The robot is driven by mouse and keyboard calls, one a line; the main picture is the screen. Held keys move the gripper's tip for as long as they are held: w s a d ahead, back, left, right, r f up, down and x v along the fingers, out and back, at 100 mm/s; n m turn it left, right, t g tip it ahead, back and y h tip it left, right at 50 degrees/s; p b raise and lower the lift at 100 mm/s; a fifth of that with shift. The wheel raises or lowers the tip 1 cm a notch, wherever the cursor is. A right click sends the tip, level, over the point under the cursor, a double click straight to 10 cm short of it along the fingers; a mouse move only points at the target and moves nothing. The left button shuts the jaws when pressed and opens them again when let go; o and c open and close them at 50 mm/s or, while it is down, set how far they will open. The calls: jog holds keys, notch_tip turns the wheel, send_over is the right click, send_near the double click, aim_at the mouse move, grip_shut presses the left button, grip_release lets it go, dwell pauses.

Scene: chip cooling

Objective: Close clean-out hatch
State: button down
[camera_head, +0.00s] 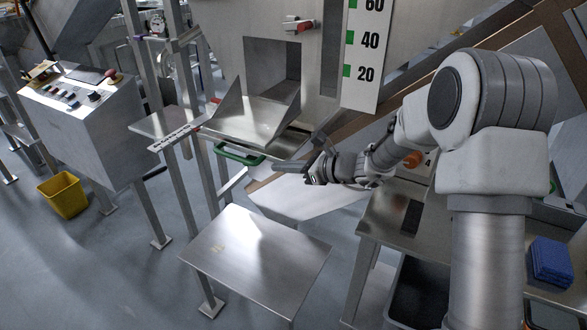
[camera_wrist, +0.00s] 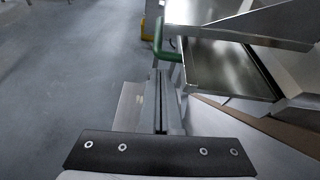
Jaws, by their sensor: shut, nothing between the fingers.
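The clean-out hatch (camera_head: 245,121) is a bare metal flap with triangular side plates. It is open, tipped outward below its square opening (camera_head: 265,62). A green handle (camera_head: 240,156) runs along its front edge. My gripper (camera_head: 278,164) is shut and empty, just right of the handle's right end and near the flap's lower edge. I cannot tell whether it touches the flap.
A metal step (camera_head: 262,258) stands below the hatch. A control console (camera_head: 85,120) and yellow bin (camera_head: 64,194) are at left. A red-handled latch (camera_head: 298,27) is above the opening. A white level scale (camera_head: 364,55) and sloping brown beam (camera_head: 410,95) are at right.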

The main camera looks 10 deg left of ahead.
jog(key=a, duration=0.1)
jog(key=w+a+r, duration=0.1)
jog(key=a, duration=0.1)
jog(key=shift+w+a+r, duration=0.1)
jog(key=shift+a+r, duration=0.1)
jog(key=shift+r, duration=0.7)
jog(key=shift+r, duration=0.1)
